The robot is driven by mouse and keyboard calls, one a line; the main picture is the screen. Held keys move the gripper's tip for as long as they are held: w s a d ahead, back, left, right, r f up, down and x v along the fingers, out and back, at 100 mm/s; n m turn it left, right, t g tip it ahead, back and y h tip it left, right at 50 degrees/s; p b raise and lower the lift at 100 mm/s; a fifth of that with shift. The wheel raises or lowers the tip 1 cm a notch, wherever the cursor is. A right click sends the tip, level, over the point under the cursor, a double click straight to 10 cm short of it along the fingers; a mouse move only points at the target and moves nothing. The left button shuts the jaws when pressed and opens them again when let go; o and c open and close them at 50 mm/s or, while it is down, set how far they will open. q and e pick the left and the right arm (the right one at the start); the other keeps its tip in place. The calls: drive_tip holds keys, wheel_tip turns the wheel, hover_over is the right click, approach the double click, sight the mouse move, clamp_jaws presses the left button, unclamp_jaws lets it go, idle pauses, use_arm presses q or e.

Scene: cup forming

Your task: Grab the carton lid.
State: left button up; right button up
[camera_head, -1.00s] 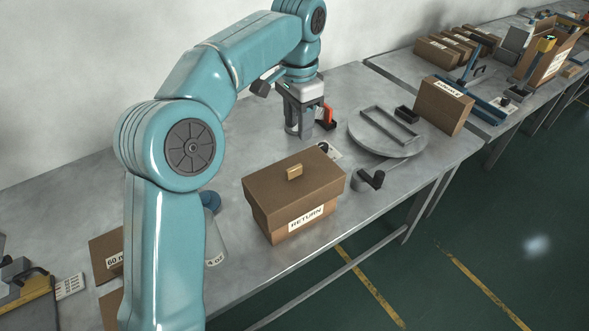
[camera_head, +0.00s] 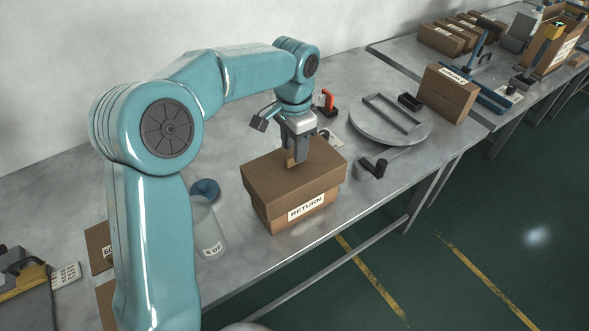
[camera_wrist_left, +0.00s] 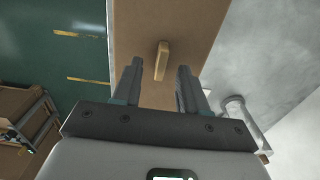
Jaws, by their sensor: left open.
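The brown carton marked RETURN (camera_head: 290,218) stands on the grey bench with its lid (camera_head: 268,178) on top. A small tan knob (camera_head: 289,159) rises from the lid, partly hidden by my gripper in the head view. My left gripper (camera_head: 296,158) is over the lid, pointing down at the knob. In the left wrist view the lid (camera_wrist_left: 185,22) fills the middle, and the knob (camera_wrist_left: 161,61) shows ahead of and between the open fingers (camera_wrist_left: 158,72). The fingers look apart from it on both sides. My right gripper is not in view.
A round grey turntable (camera_head: 420,133) with a frame on it is right of the carton. A small dark-handled device (camera_head: 373,168) is near the bench edge. A clear jar (camera_head: 207,230) stands left of the carton. Another brown box (camera_head: 447,95) is at the back right.

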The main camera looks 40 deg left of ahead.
sight(294, 170)
use_arm(q)
wheel_tip(294, 170, down, 3)
drive_tip(key=shift+r, duration=0.2)
drive_tip(key=shift+w+a+f, duration=0.1)
drive_tip(key=shift+w+f, duration=0.05)
drive_tip(key=shift+f, duration=0.2)
drive_tip(key=shift+r, duration=0.1)
drive_tip(key=c, duration=0.3)
clamp_jaws()
